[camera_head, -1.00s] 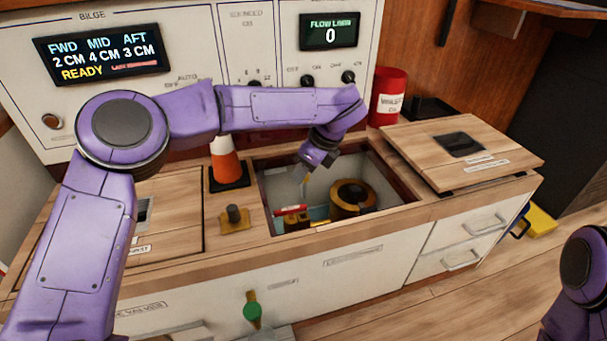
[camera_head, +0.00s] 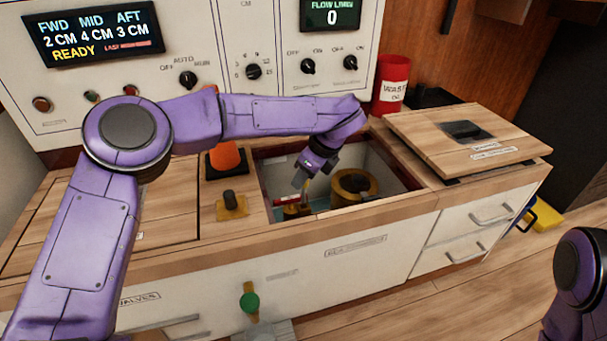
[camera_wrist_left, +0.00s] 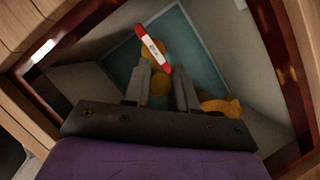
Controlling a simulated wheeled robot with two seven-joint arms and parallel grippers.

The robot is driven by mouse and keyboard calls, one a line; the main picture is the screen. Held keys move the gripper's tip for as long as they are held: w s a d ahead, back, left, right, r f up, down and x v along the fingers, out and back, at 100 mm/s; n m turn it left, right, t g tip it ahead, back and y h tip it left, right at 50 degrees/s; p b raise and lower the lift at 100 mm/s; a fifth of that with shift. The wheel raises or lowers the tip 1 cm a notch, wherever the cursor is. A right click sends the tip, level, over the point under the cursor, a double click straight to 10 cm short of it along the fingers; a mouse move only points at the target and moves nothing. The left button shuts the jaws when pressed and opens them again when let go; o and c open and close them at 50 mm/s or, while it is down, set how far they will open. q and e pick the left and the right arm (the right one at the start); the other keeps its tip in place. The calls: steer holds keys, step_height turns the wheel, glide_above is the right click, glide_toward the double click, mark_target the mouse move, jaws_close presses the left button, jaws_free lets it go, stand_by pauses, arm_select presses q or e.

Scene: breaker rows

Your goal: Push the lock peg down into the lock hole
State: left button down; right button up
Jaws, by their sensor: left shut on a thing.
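My left gripper (camera_head: 299,184) reaches down into the open hatch well (camera_head: 395,190). It also shows in the left wrist view (camera_wrist_left: 158,95), its two dark fingers closed on a small yellow piece (camera_wrist_left: 160,84). I take this piece for the lock peg, but its shape is mostly hidden between the fingers. A red and white tagged bar (camera_wrist_left: 152,50) lies just beyond the fingertips over yellow fittings; the bar also shows in the head view (camera_head: 287,202). The lock hole is hidden, so I cannot tell whether the peg is in it. My right gripper is out of view.
A round brass-coloured part (camera_head: 353,186) stands in the well, right of the gripper. A removed-looking wooden lid (camera_head: 430,125) lies on the right counter.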

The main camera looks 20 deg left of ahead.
arm_select(q)
steer(key=shift+f, duration=0.1)
stand_by(0.5)
steer(key=shift+f+b, duration=1.65)
steer(key=shift+f, duration=0.65)
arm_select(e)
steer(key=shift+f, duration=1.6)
arm_select(q)
steer(key=c, duration=0.8)
jaws_free()
steer(key=shift+r, duration=0.1)
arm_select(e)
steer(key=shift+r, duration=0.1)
arm_select(q)
steer(key=shift+p+v, duration=2.9)
steer(key=shift+v, duration=2.35)
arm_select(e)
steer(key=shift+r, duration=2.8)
